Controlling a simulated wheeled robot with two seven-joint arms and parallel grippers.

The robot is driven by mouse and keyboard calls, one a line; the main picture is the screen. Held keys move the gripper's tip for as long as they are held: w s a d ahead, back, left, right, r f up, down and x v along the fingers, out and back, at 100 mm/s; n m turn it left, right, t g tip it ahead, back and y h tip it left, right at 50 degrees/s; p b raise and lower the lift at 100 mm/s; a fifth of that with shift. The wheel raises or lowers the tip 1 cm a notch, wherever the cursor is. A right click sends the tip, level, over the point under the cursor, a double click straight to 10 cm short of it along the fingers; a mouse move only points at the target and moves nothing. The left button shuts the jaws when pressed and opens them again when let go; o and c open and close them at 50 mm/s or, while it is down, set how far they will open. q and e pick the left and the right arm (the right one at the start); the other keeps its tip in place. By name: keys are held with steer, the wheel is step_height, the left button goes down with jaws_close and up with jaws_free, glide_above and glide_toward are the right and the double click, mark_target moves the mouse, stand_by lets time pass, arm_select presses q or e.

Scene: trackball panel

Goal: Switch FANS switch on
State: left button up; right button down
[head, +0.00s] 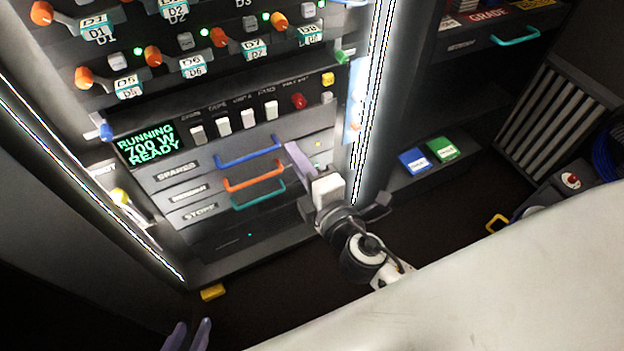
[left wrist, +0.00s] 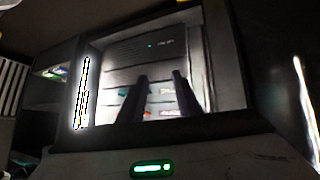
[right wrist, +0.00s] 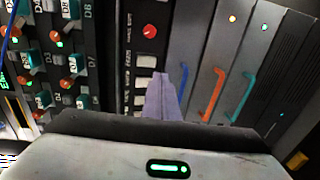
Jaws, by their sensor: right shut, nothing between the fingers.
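The FANS switch (head: 271,110) is the white rocker nearest the red button, in the row on the dark panel. Its label is small but seems to read FANS. It also shows in the right wrist view (right wrist: 145,62). I cannot tell whether it is on or off. My right gripper (head: 293,150) is shut and empty, its purple fingertips below and a little right of the switch in the head view, apart from it. In the right wrist view the fingers (right wrist: 163,75) point at the panel beside the switch row. My left gripper (head: 188,328) is open and empty, low in the head view.
A red button (head: 298,100) sits right of the switch, and other white rockers (head: 222,125) stand left. Blue (head: 250,149), orange (head: 254,178) and teal (head: 258,195) drawer handles stick out below. A green display (head: 148,145) reads RUNNING 700 W READY.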

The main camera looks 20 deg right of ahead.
arm_select(q)
steer(key=shift+w+f+b, duration=0.1)
steer(key=shift+b, duration=0.45)
arm_select(e)
steer(key=s, duration=0.5)
steer(key=shift+s+d+f, duration=0.2)
steer(key=shift+s+f, duration=0.15)
steer(key=shift+s, duration=0.05)
arm_select(q)
steer(key=shift+d, duration=0.1)
